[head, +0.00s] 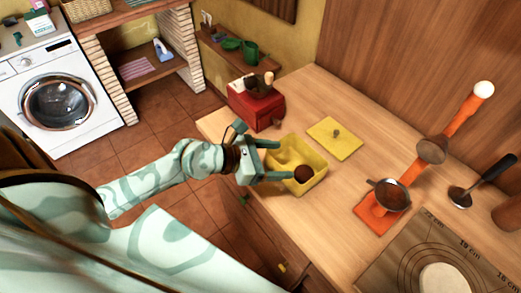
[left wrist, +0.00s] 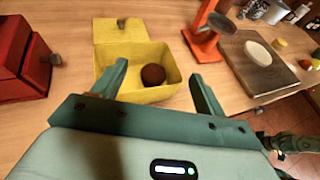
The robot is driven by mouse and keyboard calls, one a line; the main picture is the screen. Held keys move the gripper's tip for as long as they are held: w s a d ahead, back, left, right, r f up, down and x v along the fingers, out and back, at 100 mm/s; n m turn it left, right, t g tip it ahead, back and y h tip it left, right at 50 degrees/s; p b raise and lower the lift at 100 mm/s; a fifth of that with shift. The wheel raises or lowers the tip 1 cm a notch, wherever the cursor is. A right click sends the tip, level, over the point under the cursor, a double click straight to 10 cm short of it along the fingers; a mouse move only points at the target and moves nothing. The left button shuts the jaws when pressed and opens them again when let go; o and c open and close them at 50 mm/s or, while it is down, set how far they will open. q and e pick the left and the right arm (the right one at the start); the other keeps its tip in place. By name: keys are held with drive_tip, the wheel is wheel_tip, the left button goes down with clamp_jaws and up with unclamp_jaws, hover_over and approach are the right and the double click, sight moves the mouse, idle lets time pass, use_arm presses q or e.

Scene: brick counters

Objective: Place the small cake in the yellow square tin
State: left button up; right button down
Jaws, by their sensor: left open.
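The small cake (head: 303,173), a dark brown round thing, is inside the yellow square tin (head: 313,184), towards its right side. In the left wrist view the cake (left wrist: 153,75) sits on the floor of the tin (left wrist: 150,97). My left gripper (head: 282,160) is open at the tin's near left edge, its fingers reaching towards the cake. In the left wrist view the cake shows between the fingertips (left wrist: 159,72), apart from both. What looks like my right gripper (left wrist: 285,146) shows small and dark at the lower right; its jaws are unclear.
The tin's yellow lid (head: 335,138) with a knob lies flat behind the tin. A red box-shaped grinder (head: 257,105) stands to the left. An orange stand (head: 392,190), a ladle (head: 480,183) and a marked board (head: 405,265) are to the right. Bare counter lies between.

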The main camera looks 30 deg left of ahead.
use_arm(q)
drive_tip(key=v, duration=0.5)
drive_tip(key=shift+w+d+r, duration=0.1)
